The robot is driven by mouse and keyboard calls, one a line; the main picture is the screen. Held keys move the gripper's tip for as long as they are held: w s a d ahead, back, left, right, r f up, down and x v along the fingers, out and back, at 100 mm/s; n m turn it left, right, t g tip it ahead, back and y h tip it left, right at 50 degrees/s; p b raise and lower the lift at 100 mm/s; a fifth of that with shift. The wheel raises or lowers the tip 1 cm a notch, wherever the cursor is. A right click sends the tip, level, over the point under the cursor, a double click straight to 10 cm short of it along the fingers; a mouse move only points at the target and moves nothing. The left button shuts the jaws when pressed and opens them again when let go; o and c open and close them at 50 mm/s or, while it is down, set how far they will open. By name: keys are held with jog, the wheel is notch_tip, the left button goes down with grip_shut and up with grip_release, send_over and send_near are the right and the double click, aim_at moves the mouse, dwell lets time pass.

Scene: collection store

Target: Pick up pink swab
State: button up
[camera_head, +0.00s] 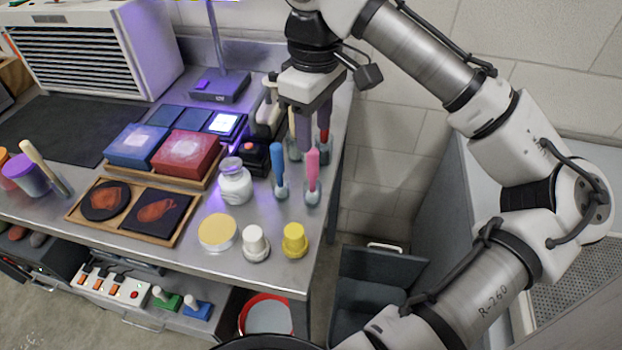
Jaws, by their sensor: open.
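The pink swab (312,162) stands upright in a small clear holder near the right edge of the steel bench. A blue swab (278,163) stands in a similar holder just to its left. A red swab (325,130) shows behind it, partly hidden by my gripper. My gripper (309,125) is open and points down, above and behind the pink swab in the picture. I see no contact between them, but the depth gap is hard to judge. The fingers partly hide the things behind them.
A white jar (234,184) stands left of the swabs. A yellow-topped dish (217,232), a white pot (256,243) and a yellow pot (294,239) stand in front. Red and blue boxes (187,152) sit further left. The bench ends just right of the swabs.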

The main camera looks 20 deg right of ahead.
aim_at(313, 166)
notch_tip(313, 166, down, 9)
jog(key=shift+a+f+p, duration=0.1)
jog(key=shift+f+p, duration=0.05)
jog(key=shift+p, duration=0.45)
grip_shut()
